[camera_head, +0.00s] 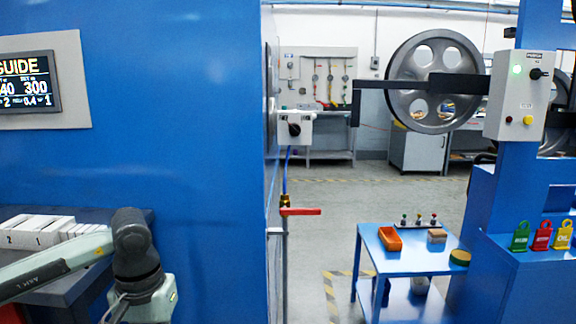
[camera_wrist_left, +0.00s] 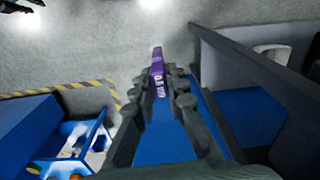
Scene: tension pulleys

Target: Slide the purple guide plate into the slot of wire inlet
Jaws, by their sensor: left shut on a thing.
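The purple guide plate (camera_wrist_left: 157,68) is a narrow purple piece with white lettering. It sticks out beyond the fingers of my left gripper (camera_wrist_left: 158,94) in the left wrist view. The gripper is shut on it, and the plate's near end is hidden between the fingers. In the head view part of my left arm shows at the lower left, but its gripper and the plate do not. I cannot make out the slot of the wire inlet with certainty in either view. My right gripper is in neither view.
A large blue cabinet wall (camera_head: 190,140) with a GUIDE display (camera_head: 27,82) fills the left. White numbered boxes (camera_head: 42,232) lie on a dark shelf beside my arm.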

